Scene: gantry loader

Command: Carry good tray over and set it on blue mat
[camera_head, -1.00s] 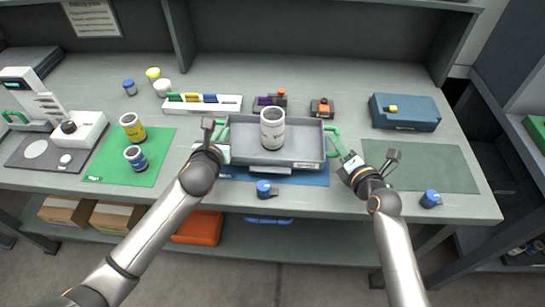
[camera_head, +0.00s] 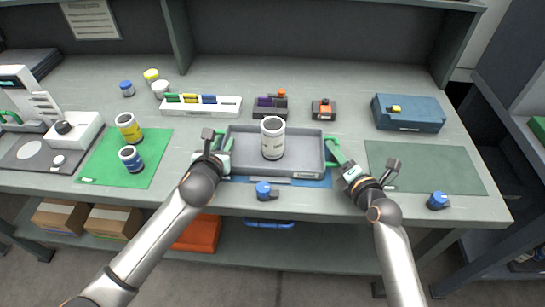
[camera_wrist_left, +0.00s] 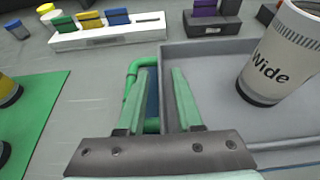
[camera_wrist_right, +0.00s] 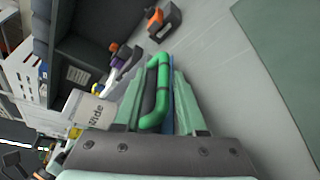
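The good tray is a shallow grey tray (camera_head: 308,150) with green handles at both ends, and a white can (camera_head: 273,138) stands upright in it. The tray lies over the blue mat (camera_head: 318,182), which shows along its front edge and looks mostly covered. It appears level and resting on the mat. My left gripper (camera_wrist_left: 160,85) is at the left green handle (camera_wrist_left: 132,72), with its fingers apart and a gap between them. My right gripper (camera_wrist_right: 165,85) has its fingers apart on either side of the right green handle (camera_wrist_right: 163,75), with space beside the bar.
A green mat (camera_head: 150,170) with yellow and blue cans lies left. A dark green mat (camera_head: 425,165) is clear at right. A blue knob (camera_head: 264,190) sits in front of the tray. A white rack (camera_head: 200,106) and small orange-topped blocks (camera_head: 324,110) stand behind.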

